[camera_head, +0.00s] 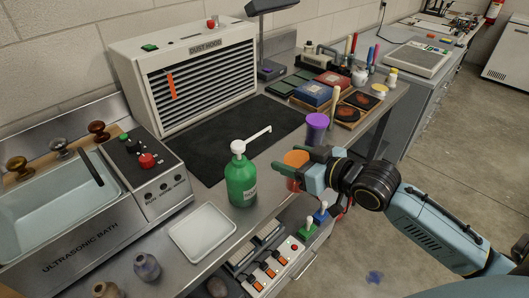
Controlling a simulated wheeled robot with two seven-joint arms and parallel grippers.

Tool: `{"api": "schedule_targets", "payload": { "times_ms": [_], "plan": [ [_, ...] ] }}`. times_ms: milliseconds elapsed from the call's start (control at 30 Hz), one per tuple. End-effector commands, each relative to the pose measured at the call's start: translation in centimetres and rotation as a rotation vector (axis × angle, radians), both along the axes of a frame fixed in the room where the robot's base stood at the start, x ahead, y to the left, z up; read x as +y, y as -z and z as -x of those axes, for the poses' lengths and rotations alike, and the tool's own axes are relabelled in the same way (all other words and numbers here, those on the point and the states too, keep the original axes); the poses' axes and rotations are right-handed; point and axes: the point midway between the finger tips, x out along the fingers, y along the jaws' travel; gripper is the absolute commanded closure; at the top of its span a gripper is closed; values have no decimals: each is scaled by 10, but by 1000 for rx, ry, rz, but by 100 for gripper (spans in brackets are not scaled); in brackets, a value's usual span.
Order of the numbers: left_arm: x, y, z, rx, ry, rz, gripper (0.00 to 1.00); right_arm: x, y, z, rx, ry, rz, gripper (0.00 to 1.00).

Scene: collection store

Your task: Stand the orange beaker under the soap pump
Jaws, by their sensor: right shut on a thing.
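The soap pump (241,183) is a green bottle with a white head. It stands upright on the bench, and its long white spout (257,134) points up and to the right. The orange beaker (296,158) is right of the bottle, at the bench's front edge. My right gripper (302,173) is shut on the orange beaker, and its fingers hide the beaker's middle. The beaker looks about upright and is apart from the bottle, not beneath the spout tip. I cannot tell whether its base touches the bench. My left gripper is out of view.
A purple beaker (317,122) stands just behind the orange one. A white tray (203,232) lies in front of the bottle. A black mat (218,140) lies behind it, largely clear, before the dust hood (190,75). A switch panel (268,262) is in front.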

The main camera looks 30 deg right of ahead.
Motion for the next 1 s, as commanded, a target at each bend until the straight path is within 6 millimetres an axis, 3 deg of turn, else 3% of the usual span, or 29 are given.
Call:
{"api": "schedule_targets", "payload": {
  "times_ms": [300,500,667,900,1000],
  "plan": [
    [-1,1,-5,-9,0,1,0,20,-2,-57,-5,1,-2,64],
    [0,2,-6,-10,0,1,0,28,-1,-81,-3,1,-1,64],
    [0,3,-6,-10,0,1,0,30,3,-86,0,0,0,64],
    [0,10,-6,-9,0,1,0,30,33,-85,1,0,-1,64],
    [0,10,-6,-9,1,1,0,30,36,-85,-1,1,1,64]
  ]
}}
